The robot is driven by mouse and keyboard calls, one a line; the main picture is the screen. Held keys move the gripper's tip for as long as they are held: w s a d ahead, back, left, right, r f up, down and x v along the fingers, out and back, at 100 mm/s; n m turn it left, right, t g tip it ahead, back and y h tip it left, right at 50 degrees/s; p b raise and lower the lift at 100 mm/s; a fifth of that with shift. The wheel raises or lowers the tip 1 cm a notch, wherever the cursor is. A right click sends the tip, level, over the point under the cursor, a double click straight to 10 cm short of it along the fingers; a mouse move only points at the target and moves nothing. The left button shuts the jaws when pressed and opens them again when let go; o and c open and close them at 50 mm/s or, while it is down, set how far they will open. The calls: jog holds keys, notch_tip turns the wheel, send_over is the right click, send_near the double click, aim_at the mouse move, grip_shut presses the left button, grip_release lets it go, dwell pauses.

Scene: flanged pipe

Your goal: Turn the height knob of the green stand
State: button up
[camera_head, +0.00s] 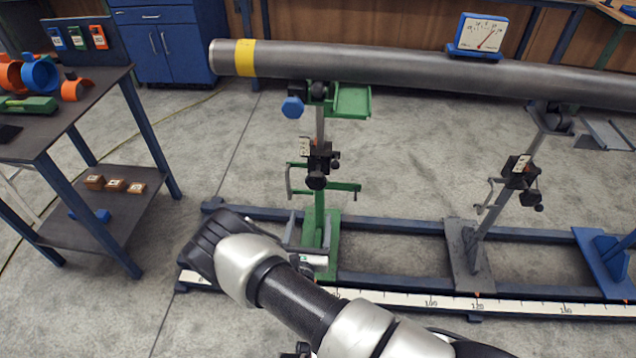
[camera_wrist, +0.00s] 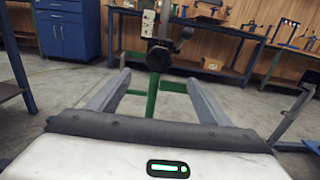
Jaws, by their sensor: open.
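The green stand (camera_head: 327,238) rises from the floor rail and carries the pipe's left end. A round black knob (camera_head: 317,181) sits on its dark clamp at mid-height. A blue hexagonal knob (camera_head: 292,107) is near its top. My gripper (camera_head: 303,240) is in front of the stand's lower part, below the black knob. In the wrist view my gripper (camera_wrist: 157,77) is open and empty. The black knob (camera_wrist: 160,56) shows just beyond and slightly above the fingertips, roughly centred between them. No contact shows.
The steel pipe (camera_head: 390,75) with a yellow band runs across above, with a blue-based gauge (camera_head: 481,36) on it. A grey stand (camera_head: 467,255) is to the right. A dark table (camera_head: 90,85) is at the left. A white scale (camera_head: 430,301) lies along the rail front.

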aim_at(316, 185)
jog(key=w+b, duration=0.3)
jog(key=w, duration=1.4)
jog(key=shift+w+d+b, duration=0.15)
jog(key=shift+d+b, duration=0.05)
jog(key=shift+b, duration=0.2)
jog(key=c, duration=1)
jog(key=shift+c, duration=0.2)
jog(key=m, duration=0.3)
jog(key=shift+f+p, duration=0.1)
jog(key=shift+p, duration=0.2)
jog(key=m, duration=0.4)
jog(key=m+p, duration=0.1)
jog(key=m, duration=0.4)
jog(key=shift+f+m, duration=0.1)
jog(key=shift+m, duration=0.3)
